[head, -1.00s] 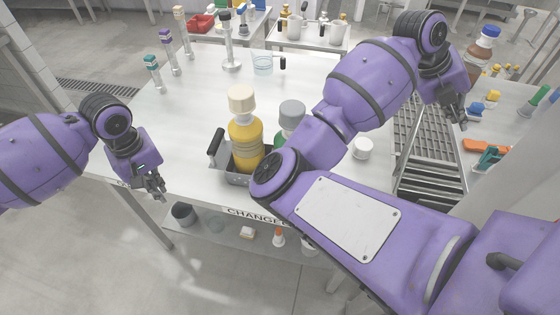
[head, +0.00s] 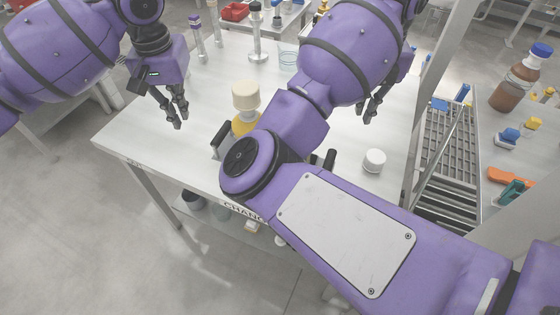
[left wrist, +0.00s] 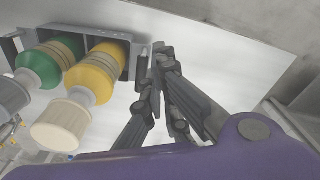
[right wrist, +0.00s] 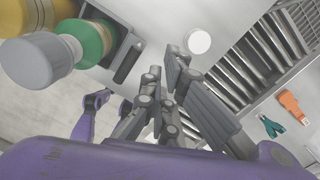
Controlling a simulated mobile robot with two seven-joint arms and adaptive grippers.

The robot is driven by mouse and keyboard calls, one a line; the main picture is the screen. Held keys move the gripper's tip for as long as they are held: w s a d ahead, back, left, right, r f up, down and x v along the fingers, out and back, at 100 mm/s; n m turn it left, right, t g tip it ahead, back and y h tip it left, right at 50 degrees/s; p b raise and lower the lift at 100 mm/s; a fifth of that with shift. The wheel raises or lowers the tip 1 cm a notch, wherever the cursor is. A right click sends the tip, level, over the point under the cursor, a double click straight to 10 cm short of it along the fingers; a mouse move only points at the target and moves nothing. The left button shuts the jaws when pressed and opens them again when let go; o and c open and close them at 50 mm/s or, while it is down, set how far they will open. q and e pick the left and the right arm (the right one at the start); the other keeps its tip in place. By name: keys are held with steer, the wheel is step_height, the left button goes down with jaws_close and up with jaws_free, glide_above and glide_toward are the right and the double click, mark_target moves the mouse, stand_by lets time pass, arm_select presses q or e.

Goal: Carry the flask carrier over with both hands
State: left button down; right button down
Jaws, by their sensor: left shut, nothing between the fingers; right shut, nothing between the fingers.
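The grey flask carrier (left wrist: 88,33) shows in the left wrist view with a yellow flask (left wrist: 100,72) and a green flask (left wrist: 42,66) in it. In the head view my right arm hides most of it; its dark left handle (head: 221,140) and right handle (head: 330,158) show. The yellow flask's cream cap (head: 246,95) stands up there. My left gripper (head: 178,117) is shut and empty, above the table left of the carrier. My right gripper (head: 370,115) is shut and empty, right of the carrier. Both are apart from the handles.
A small white tub (head: 374,160) stands on the table right of the carrier; it also shows in the right wrist view (right wrist: 197,41). A slatted metal rack (head: 445,160) lies beyond the table's right edge. A clear beaker (head: 288,60) and stands are at the back.

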arm_select(q)
steer(key=shift+a, duration=0.15)
arm_select(e)
steer(key=shift+a, duration=0.2)
arm_select(q)
steer(key=shift+f, duration=0.1)
